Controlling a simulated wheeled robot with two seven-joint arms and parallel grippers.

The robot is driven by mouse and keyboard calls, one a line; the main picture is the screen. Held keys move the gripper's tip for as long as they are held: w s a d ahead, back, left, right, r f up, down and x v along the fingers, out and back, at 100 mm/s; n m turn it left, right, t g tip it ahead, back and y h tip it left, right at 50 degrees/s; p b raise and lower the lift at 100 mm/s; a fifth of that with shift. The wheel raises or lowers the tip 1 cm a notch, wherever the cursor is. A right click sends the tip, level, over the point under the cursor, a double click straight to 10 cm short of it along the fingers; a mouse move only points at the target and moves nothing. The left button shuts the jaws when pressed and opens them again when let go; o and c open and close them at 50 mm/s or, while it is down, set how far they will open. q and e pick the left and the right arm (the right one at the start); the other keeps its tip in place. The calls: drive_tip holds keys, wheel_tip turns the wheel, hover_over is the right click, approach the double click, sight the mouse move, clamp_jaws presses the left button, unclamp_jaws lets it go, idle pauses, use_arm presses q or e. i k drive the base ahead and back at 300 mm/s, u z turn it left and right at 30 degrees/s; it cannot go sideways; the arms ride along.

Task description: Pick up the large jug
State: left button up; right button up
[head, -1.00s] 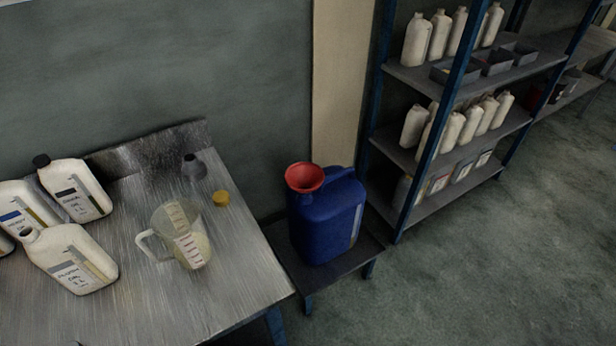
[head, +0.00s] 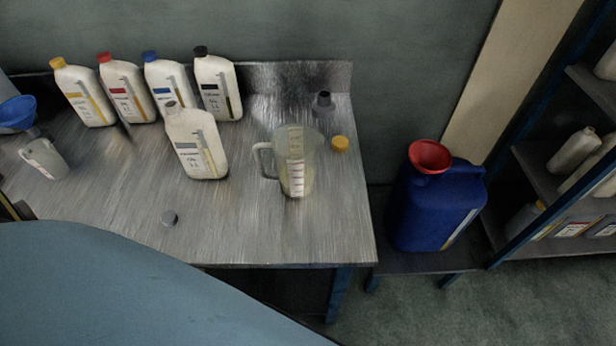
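A clear measuring jug (head: 297,165) with a handle on its left side and a marked scale stands upright on the metal workbench (head: 255,240), near its right end. It holds some pale yellowish liquid. A big blue canister (head: 432,210) with a red funnel (head: 430,156) in its top stands on a low stand right of the bench. Neither of my grippers is in view, so nothing is seen touching the jug or canister.
An open white bottle (head: 196,145) stands left of the jug, with several capped bottles (head: 218,85) behind. A smooth blue-grey surface (head: 110,290) covers the lower left.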

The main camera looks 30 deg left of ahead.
sight(295, 148)
drive_tip(key=u, duration=1.4)
